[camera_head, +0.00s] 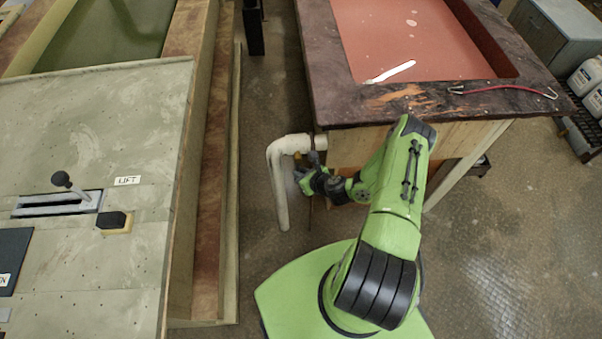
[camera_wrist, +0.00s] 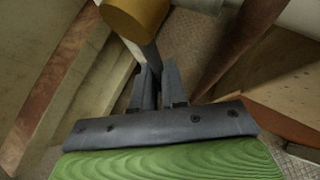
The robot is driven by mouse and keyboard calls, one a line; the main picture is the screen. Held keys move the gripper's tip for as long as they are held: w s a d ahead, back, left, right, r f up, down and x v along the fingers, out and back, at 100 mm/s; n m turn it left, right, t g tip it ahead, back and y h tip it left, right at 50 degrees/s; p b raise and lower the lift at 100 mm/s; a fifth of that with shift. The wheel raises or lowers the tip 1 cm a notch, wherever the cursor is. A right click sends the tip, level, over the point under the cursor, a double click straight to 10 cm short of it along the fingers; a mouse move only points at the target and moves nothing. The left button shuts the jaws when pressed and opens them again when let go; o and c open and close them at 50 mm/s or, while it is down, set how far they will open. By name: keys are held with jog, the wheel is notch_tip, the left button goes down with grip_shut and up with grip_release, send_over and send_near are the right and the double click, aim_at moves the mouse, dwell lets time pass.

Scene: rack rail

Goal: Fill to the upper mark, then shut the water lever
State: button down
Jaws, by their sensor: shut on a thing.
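A white pipe (camera_head: 278,180) comes out of the side of the red-floored basin (camera_head: 415,35) and bends down toward the floor. My gripper (camera_head: 310,182) is beside the pipe, below the basin's rim. In the wrist view my gripper (camera_wrist: 152,78) is shut on a dark, narrow bar, which I take to be the water lever (camera_wrist: 148,53). The bar runs up toward a brass-coloured cylinder (camera_wrist: 140,18). In the head view the lever is mostly hidden by the gripper. I cannot make out an upper mark or tell the water level.
A grey panel (camera_head: 90,150) with a lift lever (camera_head: 68,184) stands at the left, beside a green-floored basin (camera_head: 105,32). A red cord (camera_head: 500,88) lies on the right basin's rim. White jugs (camera_head: 590,85) stand far right.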

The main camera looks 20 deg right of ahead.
jog(key=c, duration=1.5)
grip_release()
jog(key=shift+w+d+r, duration=0.1)
jog(key=shift+w+r, duration=0.1)
jog(key=shift+w, duration=0.1)
jog(key=shift+o, duration=0.3)
jog(key=shift+f, duration=0.1)
jog(key=shift+s, duration=0.1)
jog(key=p+v, duration=0.2)
jog(key=v, duration=1.3)
jog(key=shift+s, duration=0.3)
jog(key=shift+d, duration=0.1)
